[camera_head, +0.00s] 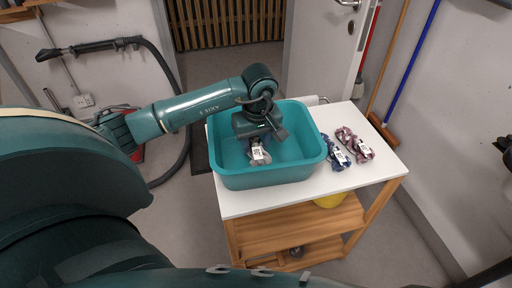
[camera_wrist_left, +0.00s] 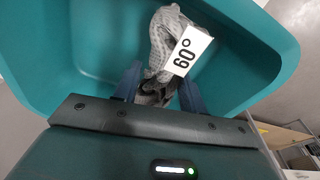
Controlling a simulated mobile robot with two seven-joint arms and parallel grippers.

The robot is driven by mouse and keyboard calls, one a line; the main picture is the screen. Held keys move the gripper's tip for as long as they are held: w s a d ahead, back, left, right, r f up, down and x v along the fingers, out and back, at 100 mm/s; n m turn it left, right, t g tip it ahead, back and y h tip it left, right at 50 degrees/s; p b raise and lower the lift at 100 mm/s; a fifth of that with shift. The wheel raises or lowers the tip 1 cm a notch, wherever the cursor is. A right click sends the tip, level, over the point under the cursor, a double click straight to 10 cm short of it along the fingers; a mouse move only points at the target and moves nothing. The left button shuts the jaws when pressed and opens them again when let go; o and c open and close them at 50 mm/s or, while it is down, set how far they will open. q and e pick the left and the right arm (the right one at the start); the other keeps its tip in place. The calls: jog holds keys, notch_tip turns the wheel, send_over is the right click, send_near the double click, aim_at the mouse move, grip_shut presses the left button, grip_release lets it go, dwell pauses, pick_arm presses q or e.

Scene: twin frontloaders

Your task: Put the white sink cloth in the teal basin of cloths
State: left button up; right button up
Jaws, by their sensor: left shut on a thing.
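The teal basin (camera_head: 266,178) stands on the white top of a wooden cart. My left gripper (camera_head: 259,141) reaches down inside the basin from above. It is shut on a crumpled pale grey-white cloth (camera_head: 262,159) with a white tag. In the left wrist view the cloth (camera_wrist_left: 160,33) sticks out past the fingers (camera_wrist_left: 160,90), and its tag reads 60°. The basin wall (camera_wrist_left: 255,65) surrounds it there. I cannot tell whether the cloth touches the basin floor. The gripper hides part of the basin's inside. My right gripper is not in view.
A blue patterned cloth (camera_head: 336,153) and a mauve cloth (camera_head: 355,145), both tagged, lie on the cart top (camera_head: 375,172) right of the basin. Broom handles (camera_head: 408,65) lean at the right wall.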

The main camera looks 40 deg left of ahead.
pick_arm(q)
notch_tip(320, 180, down, 2)
jog(key=shift+f, duration=0.2)
jog(key=shift+f+b, duration=0.6)
jog(key=shift+b, duration=0.05)
jog(key=o, duration=1.1)
